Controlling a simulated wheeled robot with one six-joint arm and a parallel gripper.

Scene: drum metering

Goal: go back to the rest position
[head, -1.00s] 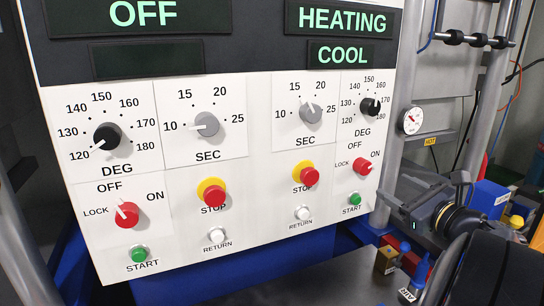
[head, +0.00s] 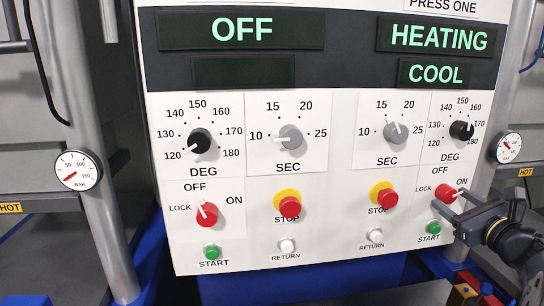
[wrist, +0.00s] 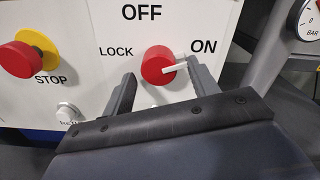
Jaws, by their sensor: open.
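My gripper (head: 450,202) is at the lower right of the control panel (head: 330,240) in the head view. Its open jaws are at the right-hand red selector knob (head: 446,193). In the wrist view, one finger of my gripper (wrist: 162,76) is on each side of this knob (wrist: 157,66), with space between finger and knob. The knob's white pointer (wrist: 175,68) points right, towards ON. I cannot tell whether the fingers touch the panel. The green START button below the knob is hidden in the wrist view and shows in the head view (head: 429,239).
A red STOP button (wrist: 16,60) with a yellow collar is left of my gripper. Grey posts (head: 92,150) and pressure gauges (head: 508,147) flank the panel. Small blocks (head: 465,290) sit below my arm.

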